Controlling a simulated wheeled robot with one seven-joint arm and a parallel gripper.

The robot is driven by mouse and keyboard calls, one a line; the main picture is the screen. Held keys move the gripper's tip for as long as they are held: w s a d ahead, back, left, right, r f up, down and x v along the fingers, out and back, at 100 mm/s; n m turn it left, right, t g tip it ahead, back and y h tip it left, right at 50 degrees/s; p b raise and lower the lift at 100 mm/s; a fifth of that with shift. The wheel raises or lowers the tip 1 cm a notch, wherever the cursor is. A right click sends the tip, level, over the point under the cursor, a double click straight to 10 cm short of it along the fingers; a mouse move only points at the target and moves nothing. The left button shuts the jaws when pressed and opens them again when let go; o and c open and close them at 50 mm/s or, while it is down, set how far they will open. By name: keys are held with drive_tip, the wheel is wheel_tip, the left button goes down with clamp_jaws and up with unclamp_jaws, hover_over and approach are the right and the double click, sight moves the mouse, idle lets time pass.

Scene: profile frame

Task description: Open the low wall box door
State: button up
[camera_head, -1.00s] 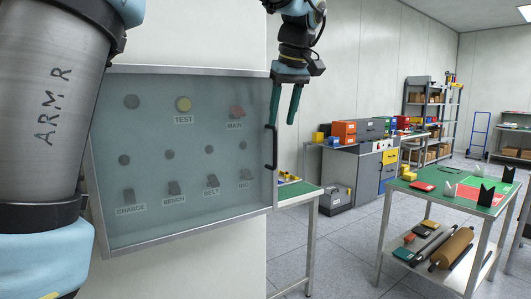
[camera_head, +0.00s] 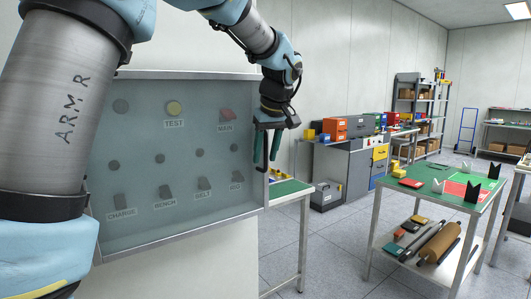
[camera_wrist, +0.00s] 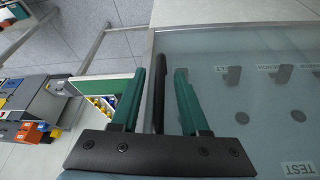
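The wall box (camera_head: 185,160) hangs on the wall at left in the head view, with a see-through greyish door in a metal frame. The door looks shut. Its black bar handle (camera_wrist: 159,92) is on the door's right edge in the head view. My gripper (camera_head: 266,160) points down at that edge, and its green fingers are open. In the wrist view my gripper (camera_wrist: 160,74) has one finger on each side of the handle, with a gap showing on both sides. The handle's far end is partly hidden in the head view.
Behind the door are knobs and switches labelled TEST, MAIN and others. A green-topped table (camera_head: 291,188) stands just right of the box. A second green table (camera_head: 425,178) with parts stands at right. Grey floor (camera_head: 335,245) lies open between them.

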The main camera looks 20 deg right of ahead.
clamp_jaws()
idle(1.3)
